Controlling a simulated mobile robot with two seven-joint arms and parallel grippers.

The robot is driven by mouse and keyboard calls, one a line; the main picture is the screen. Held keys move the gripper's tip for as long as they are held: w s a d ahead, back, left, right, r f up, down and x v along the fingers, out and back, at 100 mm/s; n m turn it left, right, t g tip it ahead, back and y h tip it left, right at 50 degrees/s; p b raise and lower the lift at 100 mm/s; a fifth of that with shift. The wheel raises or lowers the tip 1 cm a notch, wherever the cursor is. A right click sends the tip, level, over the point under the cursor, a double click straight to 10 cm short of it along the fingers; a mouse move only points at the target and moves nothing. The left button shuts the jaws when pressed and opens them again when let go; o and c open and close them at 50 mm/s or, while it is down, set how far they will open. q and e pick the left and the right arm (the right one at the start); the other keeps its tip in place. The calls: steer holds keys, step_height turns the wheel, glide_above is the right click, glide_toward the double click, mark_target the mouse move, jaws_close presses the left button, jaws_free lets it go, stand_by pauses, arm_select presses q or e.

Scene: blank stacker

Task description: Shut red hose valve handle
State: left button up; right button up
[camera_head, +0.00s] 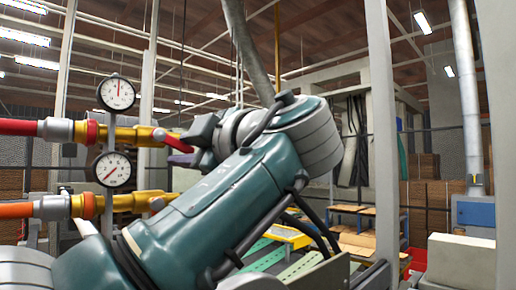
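The red valve handle (176,142) sits at the right end of the upper yellow pipe (125,135), which joins a red hose (18,127) at the left. The handle slants down to the right. My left gripper (190,145) is at the handle's right end, with a dark grey part above it and a purple part below it. The handle's end lies between or behind these parts; I cannot tell whether they grip it. My teal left arm hides what lies behind it. My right gripper is not in view.
A lower yellow pipe (132,202) with an orange hose (15,210) runs below. Two round gauges, upper (117,94) and lower (113,170), stand on a grey post in front of the pipes. A pale pillar (382,130) and a blue box (474,212) are at the right.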

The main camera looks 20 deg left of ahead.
arm_select(q)
steer(key=shift+s+f+m+p, duration=0.1)
steer(key=shift+m+p, duration=0.6)
steer(key=shift+p, duration=1.05)
steer(key=s+m+p, duration=0.1)
steer(key=m, duration=0.3)
steer(key=s+a+f+m+p, duration=0.1)
steer(key=m+p, duration=0.1)
steer(key=m, duration=0.2)
steer(key=s+f+m+p, duration=0.1)
steer(key=m, duration=0.2)
steer(key=shift+s+a+m+p, duration=0.15)
steer(key=shift+s+m+p, duration=0.05)
steer(key=shift+m+p, duration=0.2)
steer(key=b+v, duration=0.2)
steer(key=v, duration=0.6)
steer(key=shift+d, duration=0.35)
steer(key=shift+s+r, duration=0.1)
steer(key=shift+s, duration=0.05)
